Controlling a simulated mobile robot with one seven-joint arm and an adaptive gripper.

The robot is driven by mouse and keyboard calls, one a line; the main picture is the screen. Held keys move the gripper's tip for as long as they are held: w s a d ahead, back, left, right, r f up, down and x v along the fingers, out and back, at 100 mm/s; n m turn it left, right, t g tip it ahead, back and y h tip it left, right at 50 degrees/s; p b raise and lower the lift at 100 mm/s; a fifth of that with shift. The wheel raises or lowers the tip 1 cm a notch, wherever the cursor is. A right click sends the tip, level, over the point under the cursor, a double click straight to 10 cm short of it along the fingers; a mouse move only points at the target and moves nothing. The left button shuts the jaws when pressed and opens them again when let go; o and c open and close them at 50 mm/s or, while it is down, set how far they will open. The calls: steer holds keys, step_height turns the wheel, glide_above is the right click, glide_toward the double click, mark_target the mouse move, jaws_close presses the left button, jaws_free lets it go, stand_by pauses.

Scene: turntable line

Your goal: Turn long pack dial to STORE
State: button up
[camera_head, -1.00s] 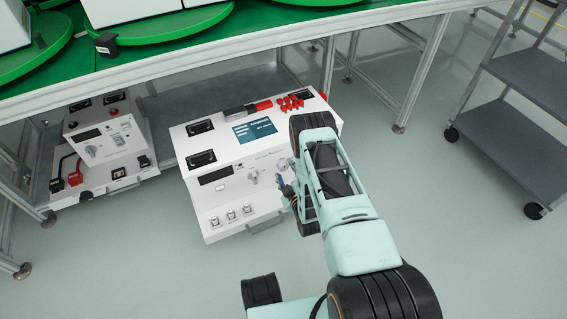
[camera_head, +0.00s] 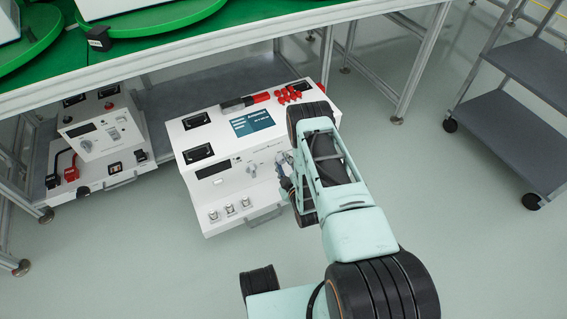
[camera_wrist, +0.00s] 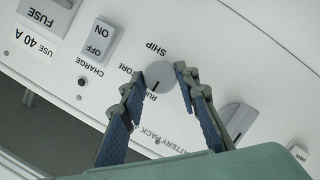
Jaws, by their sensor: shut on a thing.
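The long pack is the large white unit (camera_head: 205,172) on the floor by the bench. Its round grey dial (camera_wrist: 159,74) shows in the wrist view among the labels SHIP, STORE and RUN, which appear upside down. STORE is partly covered by a finger. The dark mark on the dial points toward RUN. My gripper (camera_wrist: 160,77) has one fingertip on each side of the dial and is shut on it. In the head view my gripper (camera_head: 288,168) is at the right of the unit's front, and my arm hides part of that area.
A larger grey knob (camera_wrist: 238,121) sits close beside my right finger in the wrist view. An ON/OFF switch (camera_wrist: 100,40) is at the upper left. A second white unit (camera_head: 100,135) stands to the left. A grey cart (camera_head: 510,110) stands at right; open floor lies between.

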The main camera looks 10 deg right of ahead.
steer(key=shift+w+d+r+m+g+y, duration=0.15)
steer(key=shift+m+y, duration=0.1)
steer(key=shift+m, duration=0.3)
steer(key=shift+s+d+f+m+g+y, duration=0.15)
steer(key=shift+m+y, duration=0.1)
steer(key=shift+m, duration=0.3)
steer(key=m+y, duration=0.2)
steer(key=m, duration=0.1)
steer(key=shift+w, duration=0.1)
steer(key=m+y, duration=0.1)
steer(key=m, duration=0.2)
steer(key=shift+d+g+y, duration=0.15)
steer(key=shift+g+y, duration=0.15)
steer(key=shift+g, duration=0.1)
steer(key=shift+m+y, duration=0.4)
steer(key=shift+m, duration=0.5)
steer(key=o, duration=1.1)
